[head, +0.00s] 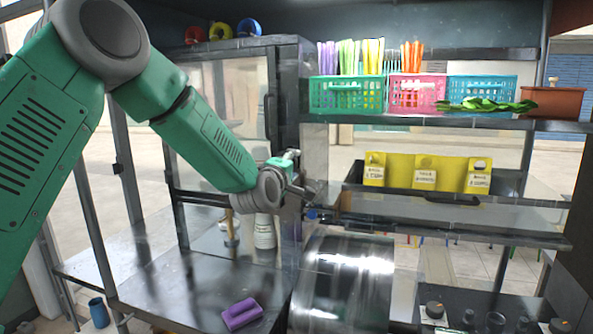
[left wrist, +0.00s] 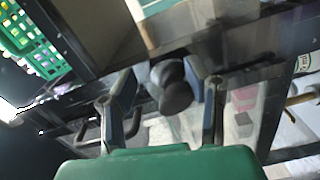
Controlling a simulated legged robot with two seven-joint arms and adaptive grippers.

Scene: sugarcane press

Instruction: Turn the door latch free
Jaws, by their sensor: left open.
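My left gripper (head: 312,192) reaches in from the left in the head view, beside the dark frame of the glass door. In the left wrist view, my left gripper (left wrist: 165,105) is open, its two fingers spread apart. A dark rounded knob, apparently the door latch (left wrist: 174,88), shows between the fingers, with visible gaps on both sides. I cannot tell how deep it sits between them. In the head view the latch cannot be made out clearly near the gripper. The glass door (head: 237,110) has a dark frame and looks closed. My right gripper is not in view.
Baskets, a green one (head: 345,95) among them, stand on the upper right shelf. A shiny metal drum (head: 345,285) is below the gripper. A purple sponge (head: 242,314) lies on the metal counter (head: 185,285). A white bottle (head: 265,232) stands behind.

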